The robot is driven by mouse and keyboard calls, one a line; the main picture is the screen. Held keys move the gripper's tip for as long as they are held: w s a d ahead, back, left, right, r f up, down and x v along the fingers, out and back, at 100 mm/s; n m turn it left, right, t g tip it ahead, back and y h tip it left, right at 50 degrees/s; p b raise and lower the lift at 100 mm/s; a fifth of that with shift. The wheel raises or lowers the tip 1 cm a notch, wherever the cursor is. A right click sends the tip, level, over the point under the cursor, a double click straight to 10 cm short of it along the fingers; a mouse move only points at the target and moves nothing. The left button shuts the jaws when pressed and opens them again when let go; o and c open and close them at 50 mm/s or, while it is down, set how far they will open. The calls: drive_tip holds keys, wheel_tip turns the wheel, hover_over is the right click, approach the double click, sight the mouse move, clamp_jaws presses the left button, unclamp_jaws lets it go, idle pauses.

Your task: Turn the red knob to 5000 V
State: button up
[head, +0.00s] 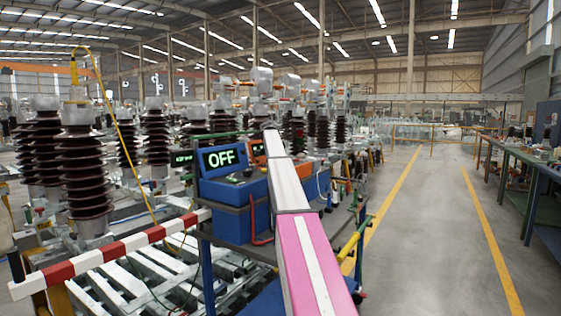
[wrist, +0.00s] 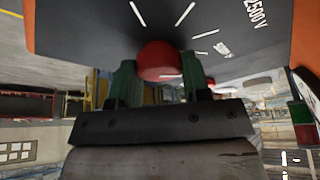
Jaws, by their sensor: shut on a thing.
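In the wrist view the red knob (wrist: 158,58) sits on a dark dial panel (wrist: 80,28) with white tick marks around it. One label on the panel reads 2500 V; a smaller label near it is not legible. My gripper (wrist: 158,72) is shut on the knob, with one green finger on each side. I cannot tell which mark the knob points to. In the head view my pink and white arm reaches toward the orange unit (head: 258,149), and the knob and my gripper are hidden.
A blue unit (head: 232,192) with a display reading OFF (head: 221,158) stands left of my arm on a cart. A red-and-white barrier (head: 135,241) crosses at lower left, before tall brown insulators (head: 80,180). The floor aisle (head: 430,230) at right is clear.

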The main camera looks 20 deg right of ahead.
idle(0.3)
drive_tip(key=o, duration=0.9)
drive_tip(key=shift+r, duration=0.1)
drive_tip(key=v, duration=1)
drive_tip(key=shift+a+r, duration=0.25)
